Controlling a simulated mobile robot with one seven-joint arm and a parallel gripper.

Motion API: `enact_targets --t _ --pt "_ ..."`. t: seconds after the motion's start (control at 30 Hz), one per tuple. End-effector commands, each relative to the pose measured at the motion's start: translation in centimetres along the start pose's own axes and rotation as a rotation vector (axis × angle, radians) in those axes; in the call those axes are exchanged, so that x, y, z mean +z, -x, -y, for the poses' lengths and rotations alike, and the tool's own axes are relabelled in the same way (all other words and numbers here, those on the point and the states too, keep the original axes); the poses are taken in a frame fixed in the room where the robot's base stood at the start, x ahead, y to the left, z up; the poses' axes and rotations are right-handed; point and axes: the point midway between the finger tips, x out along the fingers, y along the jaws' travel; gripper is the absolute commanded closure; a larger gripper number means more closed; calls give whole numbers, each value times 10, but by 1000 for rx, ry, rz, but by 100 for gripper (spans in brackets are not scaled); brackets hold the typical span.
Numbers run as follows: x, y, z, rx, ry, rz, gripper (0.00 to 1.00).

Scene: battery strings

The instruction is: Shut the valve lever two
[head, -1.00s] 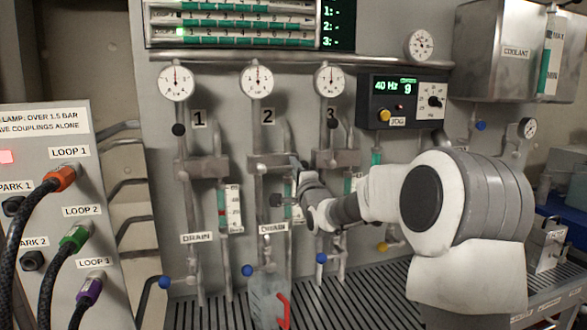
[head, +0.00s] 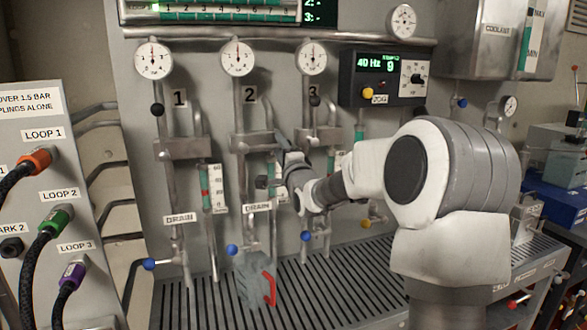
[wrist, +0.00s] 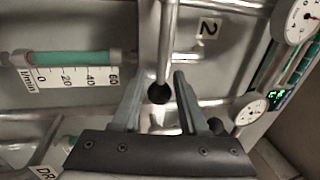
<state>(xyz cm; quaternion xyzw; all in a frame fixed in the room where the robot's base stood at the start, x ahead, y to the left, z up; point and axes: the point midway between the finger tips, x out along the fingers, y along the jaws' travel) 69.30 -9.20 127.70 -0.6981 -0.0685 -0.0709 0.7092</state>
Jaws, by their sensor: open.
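Valve lever two shows in the wrist view as a metal rod ending in a round black knob (wrist: 158,93). The knob lies between the two fingers of my gripper (wrist: 160,76), with a gap visible on either side. My gripper is open. In the head view my gripper (head: 270,160) is at the second pipe line, below the number 2 label (head: 250,93). There the fingers and wrist largely hide lever two. The label 2 also shows in the wrist view (wrist: 207,28), turned on its side.
Lever one's black knob (head: 157,110) and lever three's black knob (head: 314,100) stand on the neighbouring lines. Flow tubes and blue-knobbed drain valves (head: 232,250) sit below. A slatted grate (head: 330,290) lies underneath. A hose panel (head: 40,200) stands at left.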

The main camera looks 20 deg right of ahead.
Motion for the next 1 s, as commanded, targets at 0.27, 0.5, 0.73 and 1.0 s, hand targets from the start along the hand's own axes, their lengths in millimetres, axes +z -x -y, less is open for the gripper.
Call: enact_targets --t 0.27,0.5,0.73,1.0 --pt "-1 52 -1 2 3 -3 57" --pt "-2 101 0 1 3 -4 57" --pt "-2 142 0 1 3 -6 57" --pt "-3 161 0 1 1 -6 57"
